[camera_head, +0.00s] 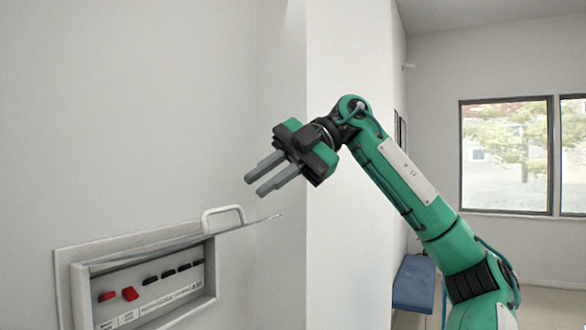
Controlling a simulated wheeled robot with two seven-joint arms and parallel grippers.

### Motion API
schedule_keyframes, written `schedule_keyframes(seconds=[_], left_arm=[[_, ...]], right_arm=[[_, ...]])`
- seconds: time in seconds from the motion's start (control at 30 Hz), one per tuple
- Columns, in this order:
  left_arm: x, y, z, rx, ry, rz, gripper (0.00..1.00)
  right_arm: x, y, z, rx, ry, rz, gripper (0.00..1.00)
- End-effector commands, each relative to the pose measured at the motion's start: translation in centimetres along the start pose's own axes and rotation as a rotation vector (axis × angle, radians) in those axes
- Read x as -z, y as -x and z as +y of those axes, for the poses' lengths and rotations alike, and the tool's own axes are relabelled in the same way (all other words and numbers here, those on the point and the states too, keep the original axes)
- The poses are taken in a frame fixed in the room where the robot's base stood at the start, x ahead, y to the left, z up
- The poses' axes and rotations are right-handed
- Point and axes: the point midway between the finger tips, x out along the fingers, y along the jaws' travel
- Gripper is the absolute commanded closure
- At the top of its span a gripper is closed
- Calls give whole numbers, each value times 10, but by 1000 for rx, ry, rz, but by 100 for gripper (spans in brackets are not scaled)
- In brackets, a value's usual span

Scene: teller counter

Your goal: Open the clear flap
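The clear flap (185,241) is on a wall box at the lower left. It is swung up and sticks out from the top of the box, seen almost edge-on, with a white handle (222,212) on it. The box front below it is uncovered, showing red and black switches (130,293). My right gripper (254,186) is above and to the right of the handle, apart from it. Its two grey fingers have a gap between them and hold nothing. My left gripper is not in view.
The wall box frame (79,302) is set on a pale wall. A wall corner stands behind my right gripper. A blue bench (413,284) is farther back at the right, below and left of a window (505,155). The space around the gripper looks clear.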

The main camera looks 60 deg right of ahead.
Motion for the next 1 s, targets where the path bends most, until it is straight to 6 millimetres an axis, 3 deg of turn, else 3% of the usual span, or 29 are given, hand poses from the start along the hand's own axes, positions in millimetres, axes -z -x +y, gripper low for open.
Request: schedule_keyframes(seconds=[0.2,0.4,1.0], left_arm=[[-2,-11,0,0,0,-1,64],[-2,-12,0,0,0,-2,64],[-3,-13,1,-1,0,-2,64]], right_arm=[[-1,41,0,-2,-1,-2,84],[-1,62,1,-1,-2,0,84],[-1,66,1,1,0,0,84]])
